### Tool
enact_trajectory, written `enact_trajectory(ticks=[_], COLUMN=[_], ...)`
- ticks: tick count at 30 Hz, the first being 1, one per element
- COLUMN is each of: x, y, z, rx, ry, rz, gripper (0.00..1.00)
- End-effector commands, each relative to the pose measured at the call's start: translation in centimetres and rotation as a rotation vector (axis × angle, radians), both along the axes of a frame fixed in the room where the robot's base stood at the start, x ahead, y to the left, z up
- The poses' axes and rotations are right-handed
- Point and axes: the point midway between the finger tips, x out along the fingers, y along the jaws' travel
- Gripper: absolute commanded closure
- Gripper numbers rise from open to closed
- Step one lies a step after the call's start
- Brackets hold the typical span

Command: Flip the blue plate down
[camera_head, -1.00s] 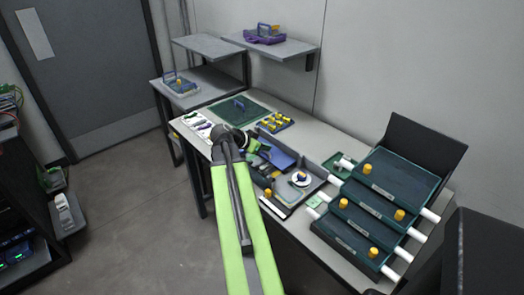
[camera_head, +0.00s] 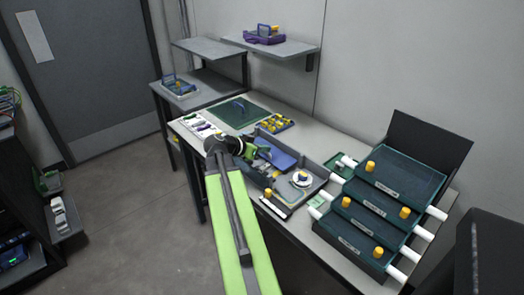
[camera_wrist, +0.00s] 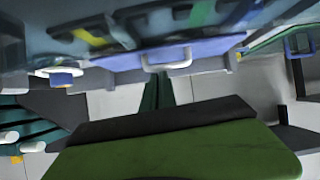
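The blue plate (camera_head: 284,158) sits at the grey open box on the table in the head view, partly hidden by my gripper. My gripper (camera_head: 263,152), with green fingers, is at the plate's left side. I cannot tell if they touch, or whether the fingers are open or shut. In the wrist view, a blue panel (camera_wrist: 120,68) with a pale handle-like loop (camera_wrist: 166,58) spans the upper part and seems to be the plate. A green and dark part of my gripper fills the lower middle there.
Stacked dark green trays (camera_head: 385,205) with yellow knobs stand at right. A green mat (camera_head: 238,112) and a tray of yellow pieces (camera_head: 275,122) lie behind. Shelves are at the back.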

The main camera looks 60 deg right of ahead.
Motion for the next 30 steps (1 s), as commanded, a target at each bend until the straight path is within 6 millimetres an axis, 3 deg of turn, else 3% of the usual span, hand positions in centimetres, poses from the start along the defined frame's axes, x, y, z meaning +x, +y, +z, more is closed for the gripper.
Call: enact_trajectory(ticks=[1,12,16,24,30], x=[0.4,0.4,0.7,2.0,2.7], y=[2.1,2.2,3.3,7.4,9.6], z=[-3.6,-3.4,-2.1,3.0,5.4], rx=[0.137,0.137,0.123,0.054,0.013], ry=[-0.096,-0.095,-0.085,-0.038,-0.011], rz=[-0.028,-0.028,-0.023,-0.009,-0.004], gripper=[1.00,1.00,1.00,1.00,1.00])
